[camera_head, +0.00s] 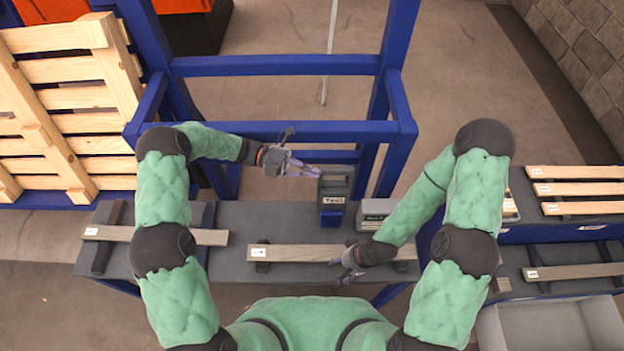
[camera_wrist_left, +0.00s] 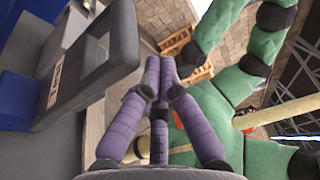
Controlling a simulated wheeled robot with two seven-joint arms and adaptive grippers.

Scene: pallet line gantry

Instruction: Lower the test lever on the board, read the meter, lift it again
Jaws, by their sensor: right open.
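The test lever (camera_head: 335,182) is a dark grey loop-shaped part with a "Test" label, standing upright above a blue base (camera_head: 331,217) on the bench. In the left wrist view the lever (camera_wrist_left: 88,75) fills the left side. My left gripper (camera_head: 316,171) is just left of the lever in the head view. Its purple fingers (camera_wrist_left: 158,68) are together, with nothing seen between them; I cannot tell whether they touch the lever. My right gripper (camera_head: 338,271) is open, low over the bench at the right part of a wooden slat. No meter reading is legible.
A pale grey box (camera_head: 374,209) stands right of the lever, partly behind my right arm. Labelled slats (camera_head: 298,253) lie on the dark bench (camera_head: 263,215). Blue gantry bars (camera_head: 275,65) rise behind. A wooden pallet (camera_head: 75,90) leans at left; a grey bin (camera_head: 545,325) is lower right.

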